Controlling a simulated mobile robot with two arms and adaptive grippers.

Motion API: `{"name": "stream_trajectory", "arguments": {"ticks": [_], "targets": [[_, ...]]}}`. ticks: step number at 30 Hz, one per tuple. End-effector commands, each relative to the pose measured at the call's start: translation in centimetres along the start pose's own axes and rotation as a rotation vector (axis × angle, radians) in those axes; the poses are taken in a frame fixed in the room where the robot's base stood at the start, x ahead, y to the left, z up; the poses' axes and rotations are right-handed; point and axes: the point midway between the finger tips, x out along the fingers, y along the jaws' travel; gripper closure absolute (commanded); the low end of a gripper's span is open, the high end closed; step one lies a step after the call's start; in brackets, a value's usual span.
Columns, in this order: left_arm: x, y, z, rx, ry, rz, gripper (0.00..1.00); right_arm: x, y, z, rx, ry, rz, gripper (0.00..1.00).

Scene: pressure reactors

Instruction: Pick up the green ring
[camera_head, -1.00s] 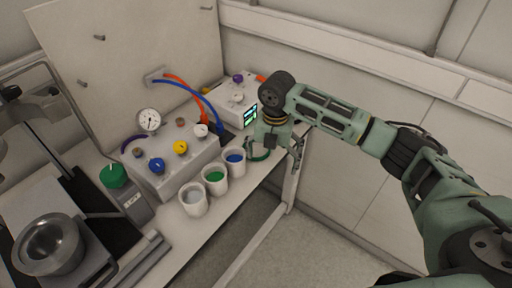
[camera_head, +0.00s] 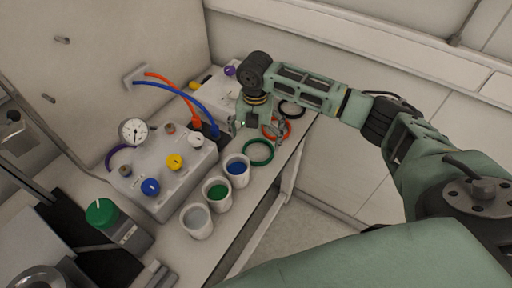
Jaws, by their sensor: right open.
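The green ring (camera_head: 258,165) lies flat on the white bench near its front edge, right of the cup with blue contents. My right gripper (camera_head: 258,133) points down just behind the ring in the head view. It is open, with one finger on the left and the other on the right, and nothing shows between them. The ring looks apart from the fingers, though the height of the fingertips is hard to tell. My left gripper is not in view.
An orange ring (camera_head: 288,133) and a black ring (camera_head: 292,115) lie beyond. Cups with blue (camera_head: 237,178), green (camera_head: 217,202) and pale (camera_head: 197,229) contents line the bench. A valve box (camera_head: 165,190) with gauge and hoses stands behind them.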

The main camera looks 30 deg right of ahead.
Motion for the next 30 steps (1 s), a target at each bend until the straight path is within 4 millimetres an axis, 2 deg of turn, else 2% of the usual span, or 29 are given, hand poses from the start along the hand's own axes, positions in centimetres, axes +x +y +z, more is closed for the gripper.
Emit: {"name": "stream_trajectory", "arguments": {"ticks": [6,9,13,20,30], "targets": [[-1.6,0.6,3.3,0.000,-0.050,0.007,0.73,2.7,-0.8,0.0,0.002,0.002,-0.003,0.04],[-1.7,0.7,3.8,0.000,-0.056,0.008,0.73,4.3,-0.7,0.0,0.000,0.003,-0.001,0.04],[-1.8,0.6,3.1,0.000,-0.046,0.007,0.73,5.2,-0.7,0.0,0.000,0.000,0.000,0.04],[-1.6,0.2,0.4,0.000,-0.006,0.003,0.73,5.4,-0.7,0.1,0.000,-0.001,0.001,0.05],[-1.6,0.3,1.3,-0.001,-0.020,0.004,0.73,5.3,-0.7,0.1,0.000,-0.001,0.001,0.35]]}}
